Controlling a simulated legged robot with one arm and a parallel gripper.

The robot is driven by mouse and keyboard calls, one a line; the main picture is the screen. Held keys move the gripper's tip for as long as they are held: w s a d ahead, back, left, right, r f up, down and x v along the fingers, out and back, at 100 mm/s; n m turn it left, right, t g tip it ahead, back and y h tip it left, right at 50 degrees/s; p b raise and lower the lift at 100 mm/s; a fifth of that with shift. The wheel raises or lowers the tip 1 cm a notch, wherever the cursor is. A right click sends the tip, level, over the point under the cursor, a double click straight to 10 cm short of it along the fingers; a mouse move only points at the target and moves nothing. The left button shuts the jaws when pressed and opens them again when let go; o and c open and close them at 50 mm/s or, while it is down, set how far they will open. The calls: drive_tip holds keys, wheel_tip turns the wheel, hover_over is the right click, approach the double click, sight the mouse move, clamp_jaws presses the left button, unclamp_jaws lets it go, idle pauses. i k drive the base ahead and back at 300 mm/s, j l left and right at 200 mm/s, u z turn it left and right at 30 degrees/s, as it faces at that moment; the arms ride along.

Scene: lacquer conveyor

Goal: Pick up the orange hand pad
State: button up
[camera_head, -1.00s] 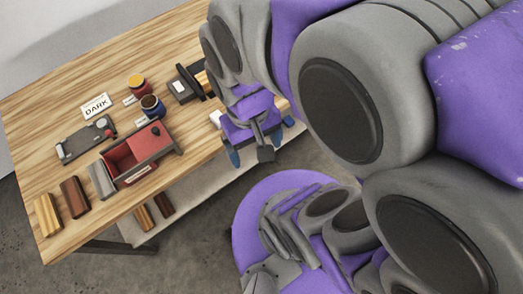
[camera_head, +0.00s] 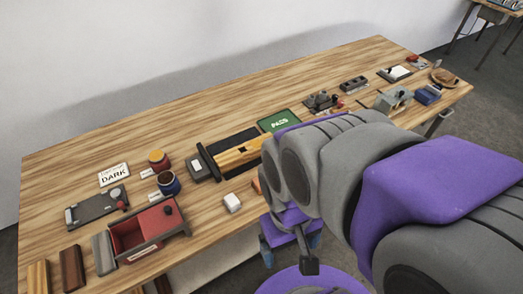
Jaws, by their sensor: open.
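A small orange piece (camera_head: 257,186), which may be the orange hand pad, shows at the near side of the workbench (camera_head: 110,160). It is mostly hidden behind my arm, so its full shape cannot be told. My gripper (camera_head: 290,246), with blue fingertips, is open and empty. It shows below the orange piece in the picture, at the bench's front edge, apart from it.
A green mat (camera_head: 279,120) lies behind my arm.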

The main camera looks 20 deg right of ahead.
sight(255, 184)
drive_tip(key=l+z, duration=0.15)
drive_tip(key=j+z, duration=0.4)
drive_tip(key=k+j+z, duration=0.2)
drive_tip(key=z, duration=0.25)
drive_tip(key=k+j+z, duration=0.2)
drive_tip(key=j+z, duration=0.2)
